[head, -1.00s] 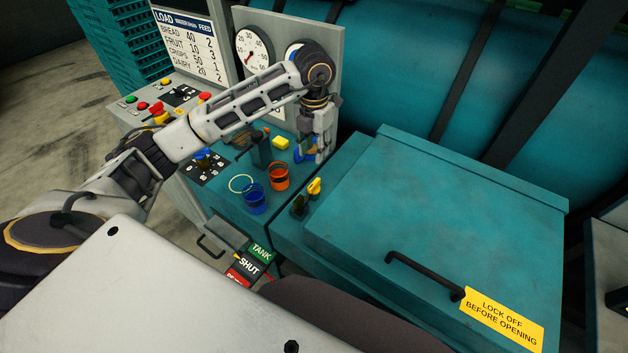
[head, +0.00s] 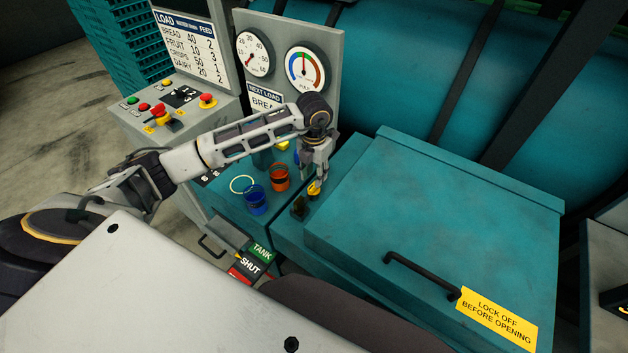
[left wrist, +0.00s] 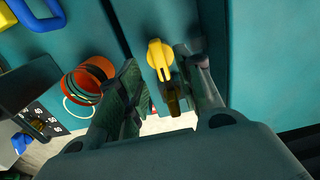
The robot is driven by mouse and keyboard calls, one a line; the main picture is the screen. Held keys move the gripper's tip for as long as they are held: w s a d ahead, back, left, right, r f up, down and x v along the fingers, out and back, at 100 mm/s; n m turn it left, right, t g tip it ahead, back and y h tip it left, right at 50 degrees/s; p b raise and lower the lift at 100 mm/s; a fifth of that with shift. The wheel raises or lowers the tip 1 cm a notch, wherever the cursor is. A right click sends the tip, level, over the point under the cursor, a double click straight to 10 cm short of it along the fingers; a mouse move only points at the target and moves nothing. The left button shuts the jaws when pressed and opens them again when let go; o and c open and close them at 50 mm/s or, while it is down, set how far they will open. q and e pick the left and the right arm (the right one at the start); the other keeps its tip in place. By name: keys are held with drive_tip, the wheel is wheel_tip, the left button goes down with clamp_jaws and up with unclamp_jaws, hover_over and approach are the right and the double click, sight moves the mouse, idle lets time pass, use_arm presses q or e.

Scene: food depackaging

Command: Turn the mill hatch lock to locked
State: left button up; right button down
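The mill hatch (head: 430,210) is a large teal lid with a black handle and a yellow "LOCK OFF BEFORE OPENING" label (head: 497,318). The yellow lock knob (head: 314,190) sits at its left side, partly covered by my left gripper (head: 315,180) in the head view. In the left wrist view the yellow knob (left wrist: 158,58) shows whole, with a dark piece (left wrist: 173,98) below it. My left gripper (left wrist: 165,85) is open, its fingers on either side of the knob's line; I cannot tell whether they touch it. My right gripper is not in view.
A blue cup (head: 256,200) and an orange cup (head: 279,178) stand left of the lock. A control panel (head: 175,105) with red and green buttons and two dials (head: 305,67) stand behind. A TANK/SHUT lever plate (head: 252,264) lies in front.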

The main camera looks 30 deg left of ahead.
sight(310, 192)
use_arm(q)
drive_tip(key=shift+f+p, duration=0.3)
drive_tip(key=shift+f, duration=1.8)
clamp_jaws()
